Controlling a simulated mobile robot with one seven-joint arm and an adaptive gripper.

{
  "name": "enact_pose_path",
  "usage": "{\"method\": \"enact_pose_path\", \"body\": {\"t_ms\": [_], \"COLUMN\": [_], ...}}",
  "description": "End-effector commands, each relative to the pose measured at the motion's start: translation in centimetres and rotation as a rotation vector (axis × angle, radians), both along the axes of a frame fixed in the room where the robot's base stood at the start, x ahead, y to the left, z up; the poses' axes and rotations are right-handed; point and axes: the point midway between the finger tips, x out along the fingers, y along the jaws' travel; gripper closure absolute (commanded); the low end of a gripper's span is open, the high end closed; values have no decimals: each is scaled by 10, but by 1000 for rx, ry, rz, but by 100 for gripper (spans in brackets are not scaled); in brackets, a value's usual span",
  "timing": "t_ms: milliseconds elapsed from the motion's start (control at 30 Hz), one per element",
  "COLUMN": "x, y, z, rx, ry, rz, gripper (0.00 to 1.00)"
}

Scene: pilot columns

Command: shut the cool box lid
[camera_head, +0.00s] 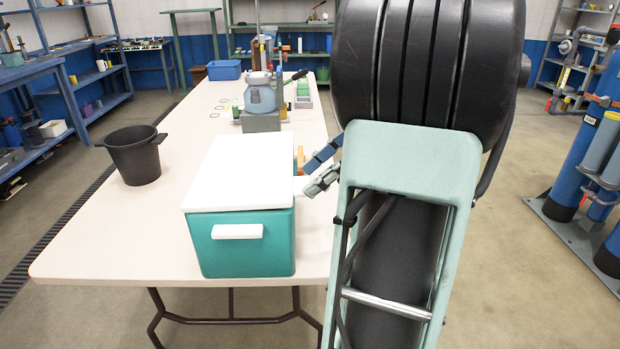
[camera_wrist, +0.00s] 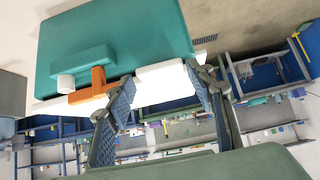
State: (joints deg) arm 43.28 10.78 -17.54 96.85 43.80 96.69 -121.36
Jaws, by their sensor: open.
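The teal cool box (camera_head: 240,245) stands on the table. Its white lid (camera_head: 238,170) lies flat across the top, and I see no gap along the near edge. My gripper (camera_head: 307,180) is open at the box's right side, at about lid height. In the wrist view, the box (camera_wrist: 110,40) appears inverted, with the lid (camera_wrist: 50,107) below its body. A white tab (camera_wrist: 160,76) sticks out between the fingers of my gripper (camera_wrist: 160,80). I cannot tell whether they touch it. An orange latch-like part (camera_wrist: 92,92) is beside the tab.
A black bucket (camera_head: 134,155) stands left of the box. A blue-grey device (camera_head: 261,98) on a grey block and a blue bin (camera_head: 224,70) are farther back. The table (camera_head: 95,240) is clear at front left. Blue cylinders (camera_head: 580,150) stand on the right.

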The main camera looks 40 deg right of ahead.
Motion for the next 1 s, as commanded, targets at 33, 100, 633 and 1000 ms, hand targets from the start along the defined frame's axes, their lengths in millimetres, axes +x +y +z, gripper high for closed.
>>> {"method": "enact_pose_path", "body": {"t_ms": [33, 100, 633, 1000], "x": [-4, -8, -26, -20], "y": [-6, -13, -38, -25], "z": [5, 13, 42, 53], "rx": [-2, -3, 0, -18], "ry": [1, 1, 3, 51], "rz": [-4, -3, -2, 15], "gripper": [51, 51, 51, 76]}}
